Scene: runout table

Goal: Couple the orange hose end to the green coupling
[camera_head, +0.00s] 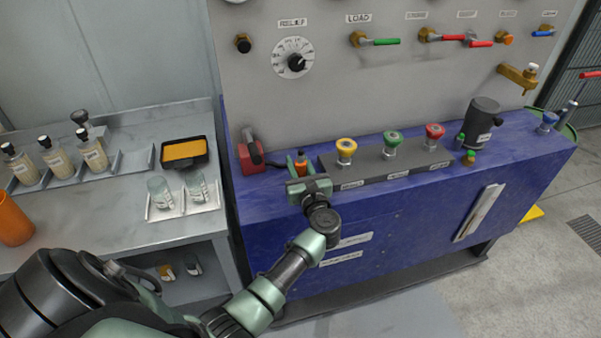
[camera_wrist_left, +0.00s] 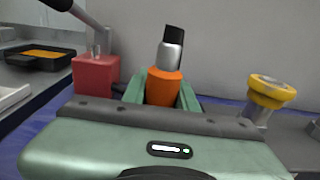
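The orange hose end (camera_head: 301,166) is upright at the left of the blue bench top, with a metal collar and dark tip. In the left wrist view the orange hose end (camera_wrist_left: 165,88) is between the fingers of my left gripper (camera_wrist_left: 164,100), which lie close against both sides, so it looks shut on it. Its lower part is hidden by the gripper. In the head view my left gripper (camera_head: 305,180) is at the bench's front left. The green coupling (camera_head: 392,139) stands on the dark block, right of the gripper and apart from it. My right gripper is not in view.
A yellow coupling (camera_head: 346,147) stands between the gripper and the green one; a red coupling (camera_head: 434,131) is beyond. A red block with a lever (camera_head: 252,155) is close left of the gripper. A dark cylinder (camera_head: 480,122) stands at right. The panel with valves (camera_head: 330,100) rises behind.

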